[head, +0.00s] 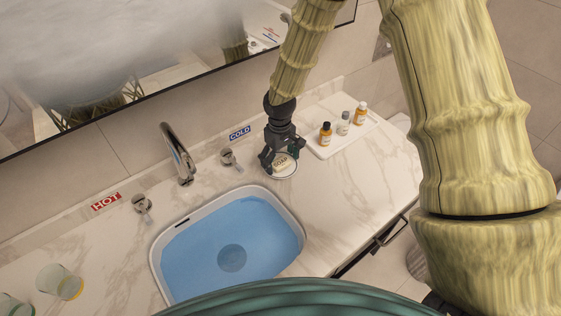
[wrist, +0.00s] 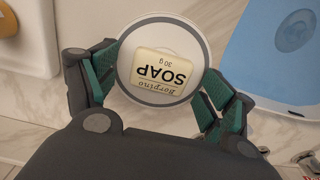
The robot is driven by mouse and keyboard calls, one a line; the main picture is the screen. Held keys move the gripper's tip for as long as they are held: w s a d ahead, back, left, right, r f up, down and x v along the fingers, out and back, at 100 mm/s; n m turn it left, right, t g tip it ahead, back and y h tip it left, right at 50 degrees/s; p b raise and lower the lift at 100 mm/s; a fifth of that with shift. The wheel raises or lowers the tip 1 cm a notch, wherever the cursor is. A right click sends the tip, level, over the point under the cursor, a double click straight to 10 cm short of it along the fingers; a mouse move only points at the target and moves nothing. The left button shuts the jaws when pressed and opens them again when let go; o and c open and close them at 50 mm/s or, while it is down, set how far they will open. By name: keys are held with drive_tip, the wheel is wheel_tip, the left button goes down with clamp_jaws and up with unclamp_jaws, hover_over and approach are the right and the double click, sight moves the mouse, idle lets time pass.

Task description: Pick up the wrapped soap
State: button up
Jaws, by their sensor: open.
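The wrapped soap (wrist: 159,72) is a cream block with the words "Borpino SOAP 30 g", lying on a round white dish with a grey ring (wrist: 163,25). In the head view the soap (head: 283,161) is partly hidden behind my gripper. The dish (head: 284,175) sits on the counter to the right of the sink. My gripper (head: 281,164) is over the dish, pointing down. In the wrist view its open green-padded fingers (wrist: 158,93) are on either side of the dish and soap. I cannot tell whether the fingers touch the dish.
A white tray (head: 325,153) with several small bottles stands just right of my gripper. The blue water-filled sink (head: 232,225) is to the left, with a chrome faucet (head: 177,152) and a cold tap (head: 229,158) behind. Glasses (head: 60,281) stand far left.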

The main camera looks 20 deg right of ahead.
drive_tip(key=c, duration=1)
